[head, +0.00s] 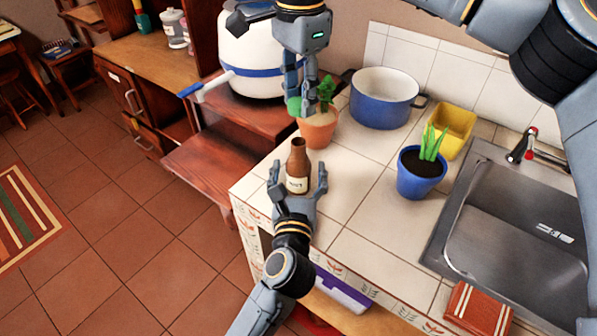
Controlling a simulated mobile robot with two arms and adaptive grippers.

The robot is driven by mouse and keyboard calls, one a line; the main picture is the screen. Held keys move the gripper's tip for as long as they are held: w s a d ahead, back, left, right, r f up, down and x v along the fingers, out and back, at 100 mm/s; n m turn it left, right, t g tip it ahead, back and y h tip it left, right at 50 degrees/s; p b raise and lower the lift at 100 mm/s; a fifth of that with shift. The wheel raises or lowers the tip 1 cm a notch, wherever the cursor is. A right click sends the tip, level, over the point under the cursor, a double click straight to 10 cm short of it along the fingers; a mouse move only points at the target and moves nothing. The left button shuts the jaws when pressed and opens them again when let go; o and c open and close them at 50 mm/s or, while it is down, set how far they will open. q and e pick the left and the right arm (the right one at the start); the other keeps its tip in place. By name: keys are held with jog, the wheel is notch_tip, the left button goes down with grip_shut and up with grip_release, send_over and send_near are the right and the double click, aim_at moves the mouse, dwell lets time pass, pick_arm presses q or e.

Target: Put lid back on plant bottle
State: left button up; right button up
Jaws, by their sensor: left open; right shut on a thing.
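The brown plant bottle (297,164) with a pale label stands upright on the tiled counter, its neck open at the top. My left gripper (298,172) is open, with a finger on either side of the bottle; I cannot tell whether they touch it. My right gripper (301,105) points down above and slightly behind the bottle, shut on a small round green thing that looks like the lid (293,105). The lid is apart from the bottle neck and partly hidden by the fingers.
A terracotta pot (318,131) with a plant stands just behind the bottle. A blue pot (384,105), a blue planter (417,181), a yellow container (453,130) and the sink (515,220) lie to the right. The counter (365,215) is clear right of my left gripper.

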pick_arm(q)
grip_shut()
pick_arm(e)
send_over(300, 141)
jog(key=shift+f, duration=2.5)
jog(key=shift+f, duration=0.85)
jog(key=shift+f, duration=0.6)
